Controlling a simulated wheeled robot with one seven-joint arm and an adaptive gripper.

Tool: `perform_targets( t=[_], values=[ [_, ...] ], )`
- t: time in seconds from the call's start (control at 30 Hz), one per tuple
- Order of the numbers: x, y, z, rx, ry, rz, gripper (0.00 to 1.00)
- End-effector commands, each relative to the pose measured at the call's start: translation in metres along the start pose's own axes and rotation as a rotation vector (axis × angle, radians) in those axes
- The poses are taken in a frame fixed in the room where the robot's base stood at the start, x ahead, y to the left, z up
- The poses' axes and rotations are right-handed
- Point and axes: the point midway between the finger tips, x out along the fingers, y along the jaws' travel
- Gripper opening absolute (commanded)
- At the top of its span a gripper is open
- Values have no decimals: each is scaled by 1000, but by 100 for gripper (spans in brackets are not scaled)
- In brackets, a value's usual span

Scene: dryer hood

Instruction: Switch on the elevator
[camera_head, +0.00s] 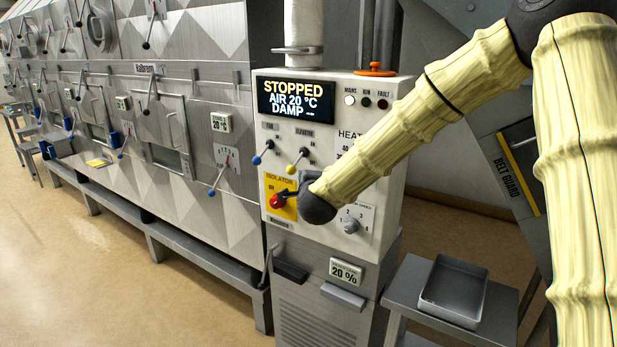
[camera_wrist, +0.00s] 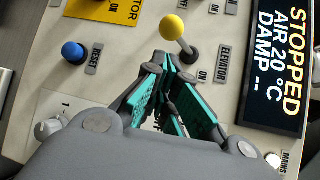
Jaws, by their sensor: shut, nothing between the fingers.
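The elevator switch, a lever with a yellow knob (camera_head: 291,169), sits on the white control panel (camera_head: 388,165) under its ELEVATOR label. Its knob points down and left in the head view. In the wrist view the yellow knob (camera_wrist: 172,27) and grey lever stand just beyond my fingertips. My gripper (camera_wrist: 163,58) is shut and empty, its teal-padded fingers together. It appears close to the lever's base; I cannot tell whether it touches. In the head view my gripper (camera_head: 306,179) is small and partly hidden by my wrist. The display (camera_head: 293,100) reads STOPPED, AIR 20 °C, DAMP.
A blue-knobbed lever (camera_head: 258,160) is left of the switch. The red isolator knob (camera_head: 278,201) on its yellow plate is below. A blue reset button (camera_wrist: 72,52) shows in the wrist view. A grey tray (camera_head: 453,290) stands low at the right. Open floor lies at left.

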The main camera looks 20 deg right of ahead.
Motion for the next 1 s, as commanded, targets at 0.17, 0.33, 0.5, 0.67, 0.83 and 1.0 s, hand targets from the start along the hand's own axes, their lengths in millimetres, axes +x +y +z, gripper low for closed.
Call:
perform_targets(
  t=[0.17,0.33,0.5,0.67,0.83,1.0],
  values=[
    [26,-2,0,-1,1,0,0],
    [42,-1,0,-1,0,1,0],
    [49,0,0,-1,-1,0,0],
    [50,0,0,-1,-1,0,0],
    [50,0,0,0,-1,0,0],
    [49,-2,1,9,0,10,0]
  ],
)
